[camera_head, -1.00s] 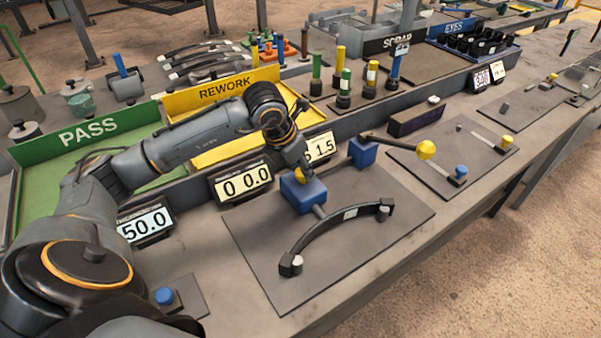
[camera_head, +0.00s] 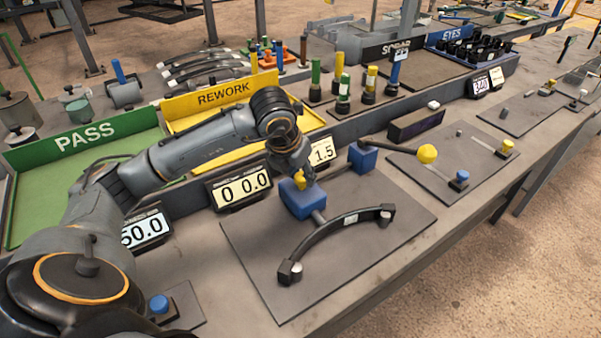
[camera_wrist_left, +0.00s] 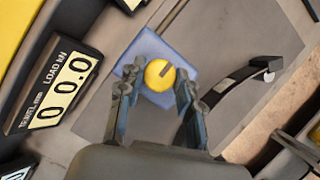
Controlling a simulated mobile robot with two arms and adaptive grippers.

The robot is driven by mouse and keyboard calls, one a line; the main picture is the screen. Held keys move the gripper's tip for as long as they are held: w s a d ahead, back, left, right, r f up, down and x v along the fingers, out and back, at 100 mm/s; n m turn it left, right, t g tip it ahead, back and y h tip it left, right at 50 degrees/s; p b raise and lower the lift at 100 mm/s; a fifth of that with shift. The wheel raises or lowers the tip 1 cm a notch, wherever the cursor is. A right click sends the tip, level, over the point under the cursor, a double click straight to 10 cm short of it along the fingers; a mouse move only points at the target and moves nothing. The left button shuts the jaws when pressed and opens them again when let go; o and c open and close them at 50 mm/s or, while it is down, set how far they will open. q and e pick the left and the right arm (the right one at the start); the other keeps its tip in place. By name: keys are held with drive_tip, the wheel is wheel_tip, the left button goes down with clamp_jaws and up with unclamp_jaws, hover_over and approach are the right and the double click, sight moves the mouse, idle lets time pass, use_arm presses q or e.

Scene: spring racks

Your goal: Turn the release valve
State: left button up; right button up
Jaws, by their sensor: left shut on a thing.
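The release valve appears to be the yellow round knob (camera_head: 299,181) with a dark slot, on top of a blue block (camera_head: 305,203). In the left wrist view the knob (camera_wrist_left: 157,71) sits between my two fingertips, with the blue block (camera_wrist_left: 150,48) below it. My left gripper (camera_head: 301,174) reaches down to the knob from above and is shut on it. The exact finger contact is hard to see in the head view. The block joins a dark curved bar (camera_head: 343,228) on a grey plate (camera_head: 395,205). My right gripper is in neither view.
A display reading 0 0.0 (camera_head: 240,188) stands behind the block, beside others. Green PASS (camera_head: 36,213) and yellow REWORK (camera_head: 180,107) trays lie behind the displays.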

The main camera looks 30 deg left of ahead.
use_arm(q)
drive_tip(key=o, duration=1.1)
drive_tip(key=v, duration=1.2)
drive_tip(key=shift+s, duration=0.1)
